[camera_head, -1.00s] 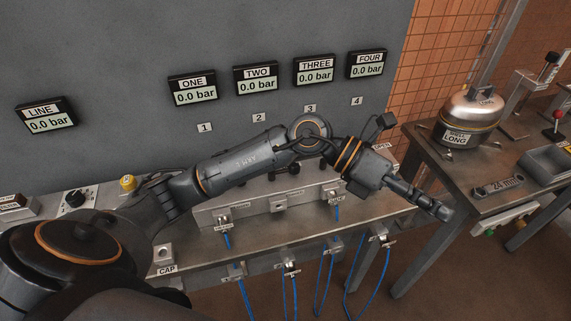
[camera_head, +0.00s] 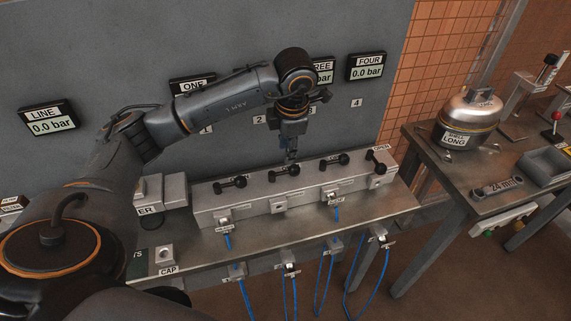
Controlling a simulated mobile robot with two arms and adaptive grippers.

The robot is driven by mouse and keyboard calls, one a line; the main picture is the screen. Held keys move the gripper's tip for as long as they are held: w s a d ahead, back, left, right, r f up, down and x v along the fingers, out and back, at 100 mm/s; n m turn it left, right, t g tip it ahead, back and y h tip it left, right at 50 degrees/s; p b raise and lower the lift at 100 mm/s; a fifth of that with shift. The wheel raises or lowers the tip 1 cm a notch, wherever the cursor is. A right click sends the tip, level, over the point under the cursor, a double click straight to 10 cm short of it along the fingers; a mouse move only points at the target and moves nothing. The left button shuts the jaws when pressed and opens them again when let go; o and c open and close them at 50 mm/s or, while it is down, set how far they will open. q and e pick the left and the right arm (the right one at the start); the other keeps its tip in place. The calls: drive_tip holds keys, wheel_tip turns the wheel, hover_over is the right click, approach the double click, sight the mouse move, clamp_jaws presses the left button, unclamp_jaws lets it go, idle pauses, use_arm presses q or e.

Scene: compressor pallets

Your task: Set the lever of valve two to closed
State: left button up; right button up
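The grey valve block (camera_head: 250,207) on the bench carries a row of black levers. The second lever from the left (camera_head: 285,171), taken as valve two, lies roughly along the block, like the first (camera_head: 230,184) and third (camera_head: 334,160). The fourth lever (camera_head: 376,161) is turned across the block. My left gripper (camera_head: 291,157) points down just above the second lever, close to its right half. I cannot tell whether it touches the lever, and its finger gap does not show. My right gripper is not in view.
Pressure displays hang on the wall; LINE (camera_head: 49,118) and FOUR (camera_head: 367,66) read 0.0 bar. My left arm covers display TWO. Blue hoses (camera_head: 336,215) hang at the bench front. A side table (camera_head: 462,188) at right holds a metal tank (camera_head: 469,119).

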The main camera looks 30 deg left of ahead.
sight(285, 173)
use_arm(q)
drive_tip(key=f, duration=0.2)
drive_tip(key=a+f+p, duration=0.1)
drive_tip(key=f, duration=0.2)
drive_tip(key=w+f, duration=0.1)
drive_tip(key=f, duration=0.2)
drive_tip(key=shift+a+f, duration=0.15)
clamp_jaws()
